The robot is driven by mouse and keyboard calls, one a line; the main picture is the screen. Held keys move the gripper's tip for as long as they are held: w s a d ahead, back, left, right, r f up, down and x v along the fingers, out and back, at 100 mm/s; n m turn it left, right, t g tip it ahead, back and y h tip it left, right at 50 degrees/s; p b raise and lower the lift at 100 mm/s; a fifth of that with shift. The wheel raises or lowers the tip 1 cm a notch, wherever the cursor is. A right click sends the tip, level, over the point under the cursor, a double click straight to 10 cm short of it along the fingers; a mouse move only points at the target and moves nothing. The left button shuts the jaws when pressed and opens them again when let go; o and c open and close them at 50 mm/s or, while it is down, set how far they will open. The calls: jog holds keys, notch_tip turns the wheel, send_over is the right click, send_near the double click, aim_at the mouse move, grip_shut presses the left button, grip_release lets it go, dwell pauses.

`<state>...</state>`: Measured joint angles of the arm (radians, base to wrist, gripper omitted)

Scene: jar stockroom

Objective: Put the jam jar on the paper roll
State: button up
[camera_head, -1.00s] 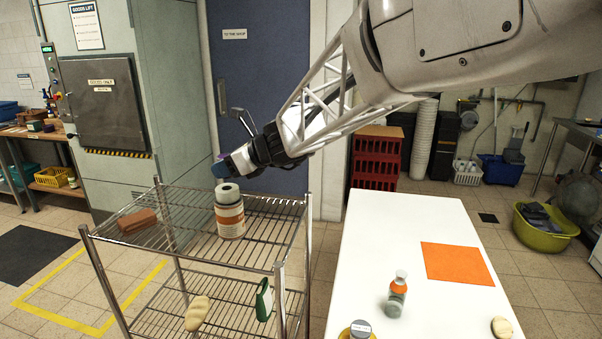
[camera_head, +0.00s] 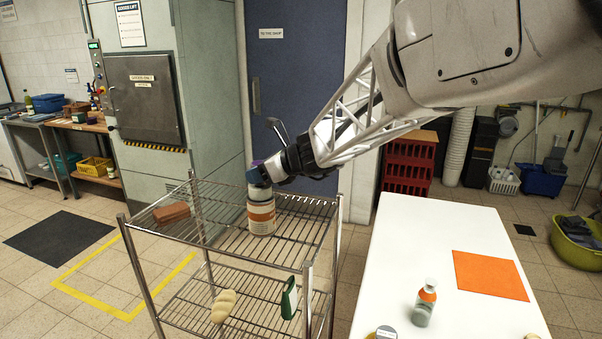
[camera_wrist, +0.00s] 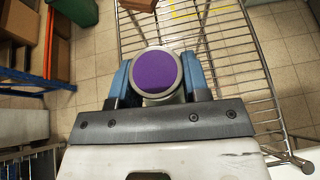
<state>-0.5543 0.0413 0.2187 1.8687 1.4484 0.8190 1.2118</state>
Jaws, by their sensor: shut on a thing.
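The jam jar has a purple lid (camera_wrist: 155,72), which fills the space between the blue fingers in the wrist view. My gripper (camera_head: 259,176) is shut on the jar, right over the paper roll. In the head view only a bit of purple lid (camera_head: 257,162) shows behind the fingers. The pale paper roll (camera_head: 260,192) stands upright on a tin with an orange band (camera_head: 262,217), on the wire rack's top shelf. The fingers hide the jar's base, so I cannot tell whether it touches the roll.
The wire rack (camera_head: 312,236) also holds a brown block (camera_head: 171,213) on top, with a bread-like item (camera_head: 224,306) and a green-and-white item (camera_head: 289,298) below. A white table (camera_head: 400,262) stands to the right, with a bottle (camera_head: 425,303) and orange mat (camera_head: 489,275).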

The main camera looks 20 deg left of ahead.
jog(key=shift+f, duration=0.2)
jog(key=shift+f, duration=0.15)
jog(key=o, duration=1)
jog(key=shift+c, duration=0.2)
jog(key=shift+d, duration=0.1)
jog(key=w+v, duration=0.1)
jog(key=v, duration=1.1)
jog(key=shift+s, duration=0.45)
